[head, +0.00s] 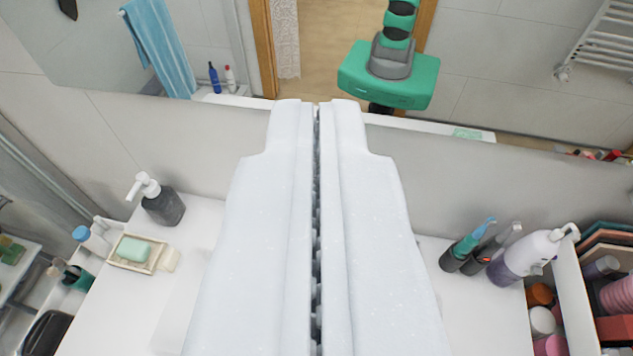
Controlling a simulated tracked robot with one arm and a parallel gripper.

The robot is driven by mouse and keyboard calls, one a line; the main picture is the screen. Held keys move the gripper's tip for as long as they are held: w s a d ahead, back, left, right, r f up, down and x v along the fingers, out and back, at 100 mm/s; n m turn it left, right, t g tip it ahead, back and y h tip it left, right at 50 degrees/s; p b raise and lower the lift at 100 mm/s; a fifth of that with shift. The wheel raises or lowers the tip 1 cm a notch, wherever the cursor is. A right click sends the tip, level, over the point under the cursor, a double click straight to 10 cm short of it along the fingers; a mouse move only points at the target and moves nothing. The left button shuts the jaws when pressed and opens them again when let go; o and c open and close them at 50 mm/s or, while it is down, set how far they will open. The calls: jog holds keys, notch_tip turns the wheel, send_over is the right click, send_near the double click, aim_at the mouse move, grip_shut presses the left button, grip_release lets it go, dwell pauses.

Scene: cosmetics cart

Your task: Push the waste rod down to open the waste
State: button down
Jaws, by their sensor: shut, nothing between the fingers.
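My gripper (316,104) is white and fills the middle of the head view. Its two fingers are shut against each other with nothing between them, and the tips point toward the wall under the mirror. I cannot see the waste rod, the tap or the basin's waste; my gripper covers the middle of the white counter (205,240), where they may be hidden. I cannot tell whether the gripper touches anything.
On the left stand a grey soap dispenser (162,205) and a soap dish (133,254) with green soap. A mirror (490,70) reflects a green robot base.

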jog(key=w+a+f, duration=0.2)
jog(key=w+f, duration=0.4)
jog(key=f, duration=0.1)
jog(key=w+a+f, duration=0.3)
jog(key=w+f, duration=0.2)
jog(key=f, duration=0.3)
jog(key=w+d+f+m+h, duration=0.1)
jog(key=w+f, duration=0.2)
jog(key=f, duration=0.6)
jog(key=w+d+f+m+h, duration=0.1)
jog(key=w+d+f+h, duration=0.1)
jog(key=f, duration=0.7)
jog(key=shift+w+f+b, duration=0.3)
jog(key=shift+w+b, duration=0.1)
jog(key=shift+w, duration=0.35)
jog(key=w+d+f, duration=0.1)
jog(key=w+f, duration=0.5)
jog(key=w, duration=0.3)
jog(key=shift+w+d+f+p, duration=0.25)
jog(key=shift+d+p, duration=0.1)
jog(key=shift+p, duration=0.05)
